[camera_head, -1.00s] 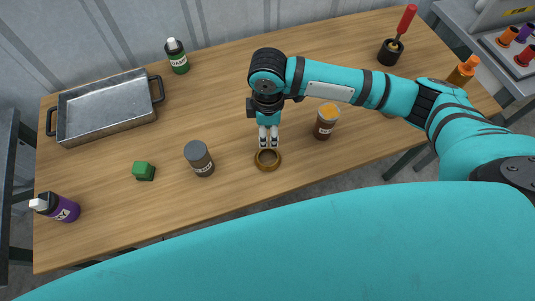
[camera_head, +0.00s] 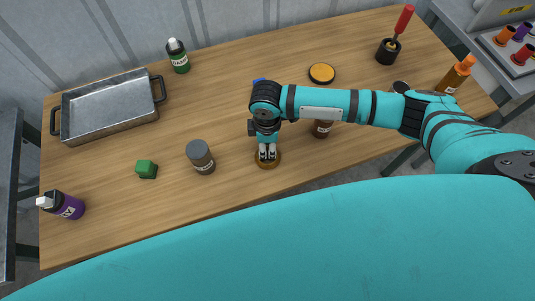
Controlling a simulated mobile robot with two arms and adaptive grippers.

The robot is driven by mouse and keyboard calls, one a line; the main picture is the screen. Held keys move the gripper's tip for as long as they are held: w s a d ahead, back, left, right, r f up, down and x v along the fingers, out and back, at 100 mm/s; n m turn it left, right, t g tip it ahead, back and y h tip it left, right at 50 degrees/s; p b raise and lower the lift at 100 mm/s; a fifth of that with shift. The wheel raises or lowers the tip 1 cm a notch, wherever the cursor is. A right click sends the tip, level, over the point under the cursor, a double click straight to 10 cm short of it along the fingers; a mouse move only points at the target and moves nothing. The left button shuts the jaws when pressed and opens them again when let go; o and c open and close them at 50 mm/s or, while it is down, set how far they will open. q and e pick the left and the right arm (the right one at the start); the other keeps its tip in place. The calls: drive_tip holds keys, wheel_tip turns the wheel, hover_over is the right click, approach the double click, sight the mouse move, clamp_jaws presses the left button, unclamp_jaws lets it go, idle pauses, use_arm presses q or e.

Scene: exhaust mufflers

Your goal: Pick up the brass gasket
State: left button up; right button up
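The brass gasket (camera_head: 267,165) is a small brown-gold ring lying flat near the front edge of the wooden table, at the middle of the head view. My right gripper (camera_head: 267,156) points down right over it, with its fingertips at the ring. The fingers cover the ring's upper part and its hole. I cannot tell whether the tips touch the ring, nor how wide they stand. My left gripper is not in view.
A grey canister (camera_head: 201,157) stands left of the gasket, and a brown jar (camera_head: 321,130) stands right, partly behind my arm. Farther left are a green cube (camera_head: 146,169), a purple bottle (camera_head: 64,205) and a metal tray (camera_head: 64,126). An orange disc (camera_head: 321,73) lies behind my arm.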

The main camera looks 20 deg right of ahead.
clamp_jaws()
drive_tip(key=shift+r, duration=0.2)
